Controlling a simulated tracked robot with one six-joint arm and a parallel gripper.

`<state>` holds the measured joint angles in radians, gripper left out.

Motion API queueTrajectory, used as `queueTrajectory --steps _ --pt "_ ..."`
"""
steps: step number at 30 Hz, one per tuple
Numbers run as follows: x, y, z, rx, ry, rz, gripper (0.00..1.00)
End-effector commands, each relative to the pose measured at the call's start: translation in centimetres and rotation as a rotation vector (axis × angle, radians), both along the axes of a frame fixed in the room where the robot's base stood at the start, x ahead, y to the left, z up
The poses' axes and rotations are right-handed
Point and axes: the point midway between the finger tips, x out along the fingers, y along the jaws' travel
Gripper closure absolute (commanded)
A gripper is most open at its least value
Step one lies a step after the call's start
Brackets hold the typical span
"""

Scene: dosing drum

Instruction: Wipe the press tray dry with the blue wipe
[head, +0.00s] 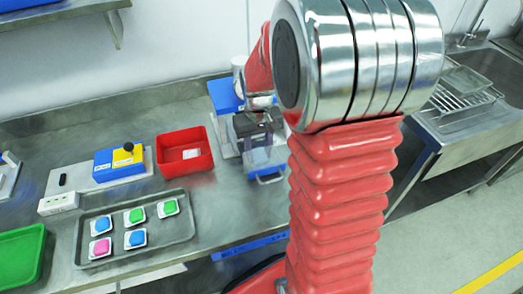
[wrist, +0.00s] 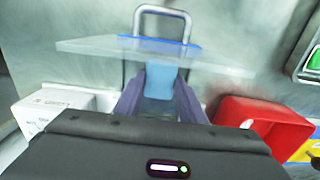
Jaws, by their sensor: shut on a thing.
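My gripper (wrist: 160,95) is shut on the blue wipe (wrist: 158,84), a pale blue piece between its two dark fingers in the wrist view. In the head view my gripper (head: 256,128) is over the press, partly behind my own arm. A clear panel with a blue edge (wrist: 90,45) crosses the wrist view around the fingers. Beyond it is a metal loop handle (wrist: 166,11). In the head view a similar handle (head: 270,180) is at the front of the press. The press tray's surface is mostly hidden, so I cannot tell whether it is wet or whether the wipe touches it.
A red bin (head: 184,151) stands left of the press and also shows in the wrist view (wrist: 258,118). A grey tray (head: 165,246) holds several colored pieces. A blue and yellow box with a black knob (head: 118,162) is behind it. A sink (head: 490,75) is at right.

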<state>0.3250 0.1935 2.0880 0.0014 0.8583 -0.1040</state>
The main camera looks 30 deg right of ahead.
Motion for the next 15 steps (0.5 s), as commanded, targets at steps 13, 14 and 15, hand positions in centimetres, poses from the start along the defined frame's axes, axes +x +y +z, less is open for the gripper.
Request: queueTrajectory --steps 13,14,15 --pt "0.19 1.12 -0.09 0.002 0.001 0.000 0.81" --pt "0.19 1.13 -0.09 0.002 0.001 0.000 0.81" --pt "0.19 1.14 -0.10 0.002 0.002 0.000 0.81"
